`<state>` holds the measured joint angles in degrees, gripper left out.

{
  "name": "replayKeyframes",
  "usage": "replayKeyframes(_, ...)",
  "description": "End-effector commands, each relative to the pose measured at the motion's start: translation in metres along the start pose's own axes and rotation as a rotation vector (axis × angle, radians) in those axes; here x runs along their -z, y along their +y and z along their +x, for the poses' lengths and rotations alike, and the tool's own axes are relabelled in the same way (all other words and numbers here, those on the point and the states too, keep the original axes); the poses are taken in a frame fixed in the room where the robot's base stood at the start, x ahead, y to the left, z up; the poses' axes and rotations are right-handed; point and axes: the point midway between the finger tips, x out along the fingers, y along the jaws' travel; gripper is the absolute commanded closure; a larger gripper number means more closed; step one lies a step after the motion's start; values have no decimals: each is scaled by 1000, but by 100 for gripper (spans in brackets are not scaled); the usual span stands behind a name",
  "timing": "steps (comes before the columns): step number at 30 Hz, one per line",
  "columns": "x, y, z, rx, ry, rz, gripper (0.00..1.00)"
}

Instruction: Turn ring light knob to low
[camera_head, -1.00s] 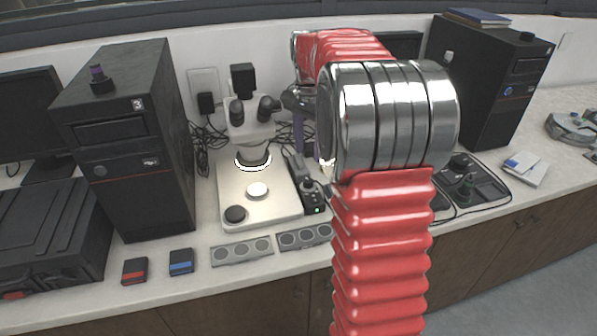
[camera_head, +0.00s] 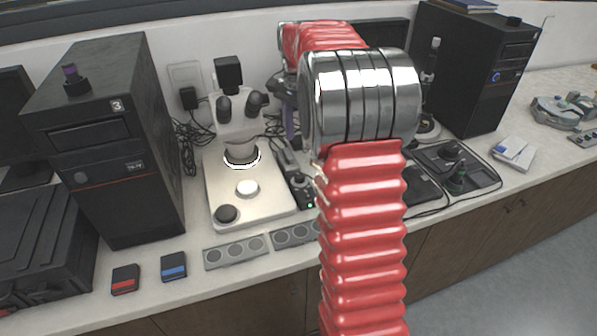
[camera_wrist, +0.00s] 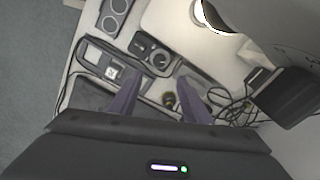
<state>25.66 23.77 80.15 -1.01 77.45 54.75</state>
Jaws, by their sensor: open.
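The ring light (camera_head: 241,160) glows white around the microscope's lens in the head view, and its edge shows at the top of the wrist view (camera_wrist: 207,14). Its small black control box (camera_head: 303,190) stands right of the microscope base with a green lamp lit. In the wrist view the box's dark round knob (camera_wrist: 160,60) shows just beyond my fingertips; its setting is too small to read. My gripper (camera_wrist: 160,82) is open and empty, its two purple fingers apart. In the head view my arm hides part of the area, and only a bit of purple finger shows behind the box.
The microscope (camera_head: 238,115) stands close left of the box. Two grey trays with round wells (camera_head: 236,252) lie in front. Black joystick devices (camera_head: 455,172) sit to the right. Cables (camera_wrist: 233,103) lie beside my fingers.

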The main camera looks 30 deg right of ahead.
Motion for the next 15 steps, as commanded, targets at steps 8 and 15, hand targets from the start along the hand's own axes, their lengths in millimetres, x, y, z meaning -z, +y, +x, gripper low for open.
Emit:
replayKeyframes(8, -1, 0, 35, -2, -2, -1, 56)
replayKeyframes(15, -1, 0, 72, -3, -2, -3, 56)
